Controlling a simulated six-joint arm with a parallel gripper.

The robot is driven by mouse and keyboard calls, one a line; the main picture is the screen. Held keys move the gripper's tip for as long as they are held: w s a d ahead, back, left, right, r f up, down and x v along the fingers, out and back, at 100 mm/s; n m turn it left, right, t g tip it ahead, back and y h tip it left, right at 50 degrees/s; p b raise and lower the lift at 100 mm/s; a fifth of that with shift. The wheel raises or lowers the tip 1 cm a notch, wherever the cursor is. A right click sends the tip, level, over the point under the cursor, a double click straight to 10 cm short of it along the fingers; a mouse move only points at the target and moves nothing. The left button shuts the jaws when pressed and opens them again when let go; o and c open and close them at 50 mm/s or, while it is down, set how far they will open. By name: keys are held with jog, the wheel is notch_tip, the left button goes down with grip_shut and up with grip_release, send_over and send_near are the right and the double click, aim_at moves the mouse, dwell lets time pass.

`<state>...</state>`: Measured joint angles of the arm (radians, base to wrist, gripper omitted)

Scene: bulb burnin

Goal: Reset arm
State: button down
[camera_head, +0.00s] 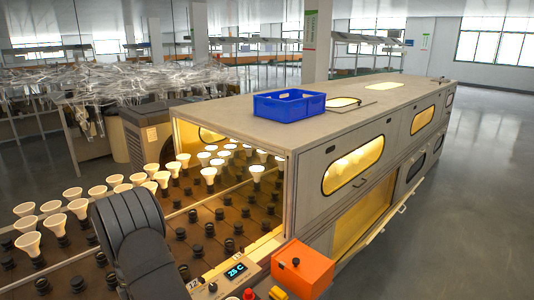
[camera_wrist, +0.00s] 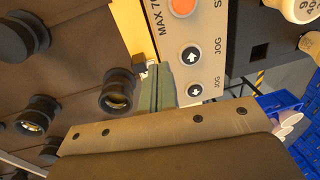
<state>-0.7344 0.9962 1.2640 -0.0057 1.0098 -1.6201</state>
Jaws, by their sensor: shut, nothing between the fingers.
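My gripper (camera_wrist: 157,88) shows in the wrist view as two grey-green fingers pressed together, shut and empty. Its fingertips are beside the edge of a control panel (camera_wrist: 205,50) with JOG arrow buttons and a round orange button; I cannot tell whether they touch it. A black socket (camera_wrist: 117,90) is just left of the fingers. In the head view my dark arm link (camera_head: 132,225) stands at the lower left, and the fingers are hidden there.
Rows of white bulbs (camera_head: 78,207) and empty black sockets cover the rack running into the lit oven cabinet (camera_head: 340,135). A blue crate (camera_head: 289,104) sits on its roof. An orange box (camera_head: 302,268) and a temperature display (camera_head: 236,271) stand at the front. The right-hand floor is clear.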

jog(key=shift+s+d+f+t+y, duration=0.15)
jog(key=shift+s+d+t+y, duration=0.2)
jog(key=shift+s+d, duration=0.15)
jog(key=shift+s+d+f+t+y, duration=0.15)
jog(key=shift+s+d+t+y, duration=0.2)
jog(key=shift+s+d, duration=0.15)
jog(key=shift+s+d+f+t+y, duration=0.3)
jog(key=shift+s+d+t+y, duration=0.1)
jog(key=shift+t+y, duration=0.3)
jog(key=shift+s+d+r, duration=0.35)
jog(key=shift+s+d, duration=0.4)
